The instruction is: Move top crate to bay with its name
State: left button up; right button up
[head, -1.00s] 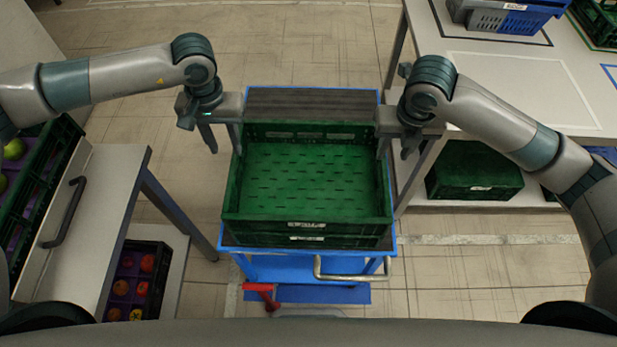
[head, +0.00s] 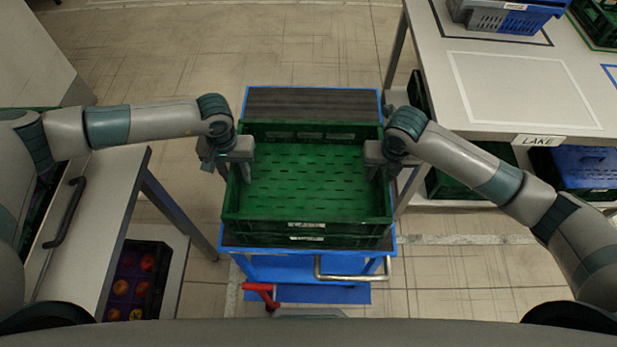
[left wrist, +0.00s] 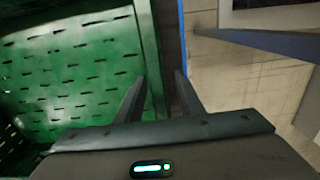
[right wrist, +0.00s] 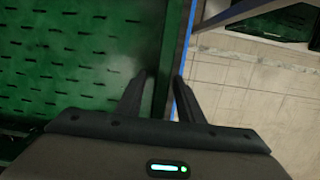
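An empty green top crate (head: 262,223) sits on a similar green crate (head: 262,239) on a blue-edged cart (head: 300,267) in the head view. Each front carries a white label too small to read. My left gripper (head: 238,172) is at the crate's left side wall and my right gripper (head: 378,170) at its right side wall. In the left wrist view the open fingers (left wrist: 160,95) stand on either side of the wall rim. In the right wrist view the open fingers (right wrist: 162,95) also straddle the rim, with gaps showing.
A white table (head: 520,90) at right has outlined bays, a "LAKE" sign (head: 539,140) on its front edge, and a grey-blue crate (head: 507,17) at the back. Green and blue crates (head: 585,165) lie below it. A handled counter (head: 95,215) and fruit crate (head: 137,280) are at left.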

pick_arm(q)
jog(key=shift+f, duration=0.15)
pick_arm(e)
jog(key=shift+f, duration=0.15)
pick_arm(q)
grip_shut()
pick_arm(e)
grip_shut()
dwell(1.1)
